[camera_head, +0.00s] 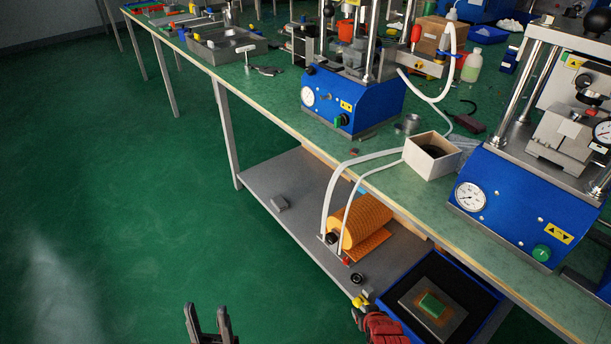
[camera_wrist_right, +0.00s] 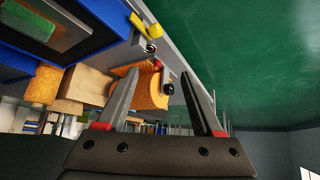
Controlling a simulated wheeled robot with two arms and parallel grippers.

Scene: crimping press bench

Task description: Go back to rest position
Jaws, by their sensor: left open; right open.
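My left gripper (camera_head: 208,322) shows at the bottom edge of the head view. Its two dark fingers are apart, with nothing between them, over the green floor left of the bench. My right gripper (camera_wrist_right: 165,95) shows in the right wrist view with its fingers spread and nothing held. Beyond its fingers are the lower shelf edge and the orange roll (camera_wrist_right: 152,88). I cannot make out the right gripper in the head view.
The green-topped bench (camera_head: 270,105) carries blue presses (camera_head: 352,100). Its lower shelf (camera_head: 300,190) holds the orange ribbed roll (camera_head: 362,222), a blue tray (camera_head: 445,270) and red gloves (camera_head: 385,328). The floor (camera_head: 110,200) on the left is clear.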

